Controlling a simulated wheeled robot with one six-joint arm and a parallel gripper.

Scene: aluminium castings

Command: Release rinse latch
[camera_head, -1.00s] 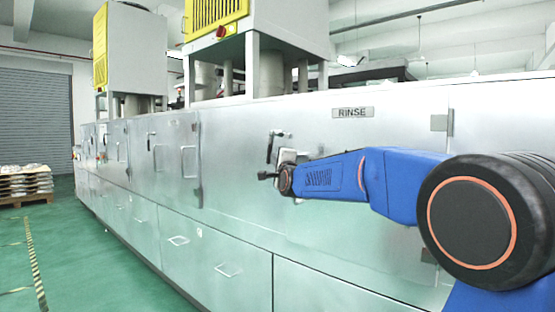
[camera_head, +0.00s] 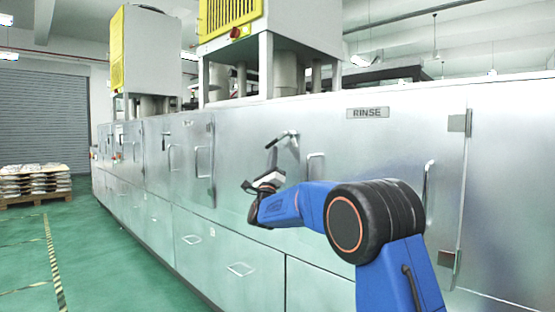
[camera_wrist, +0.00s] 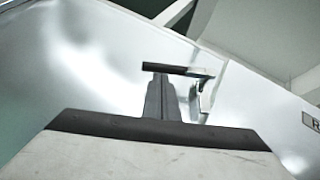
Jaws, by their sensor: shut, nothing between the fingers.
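The rinse latch (camera_head: 284,139) is a small lever with a dark bar, on the metal door left of the RINSE sign (camera_head: 367,112). My gripper (camera_head: 247,186) is below and slightly left of it in the head view. In the wrist view, the latch's dark bar (camera_wrist: 178,69) lies just above my shut fingertips (camera_wrist: 158,80), its pale metal mount (camera_wrist: 203,88) to the right. The fingers hold nothing. I cannot tell whether they touch the bar.
A long metal machine wall runs away to the left, with door handles (camera_head: 429,185) and lower drawers (camera_head: 240,269). Hinges (camera_head: 459,122) show on the right. The green floor (camera_head: 100,250) at the left is clear up to a loaded pallet (camera_head: 35,185).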

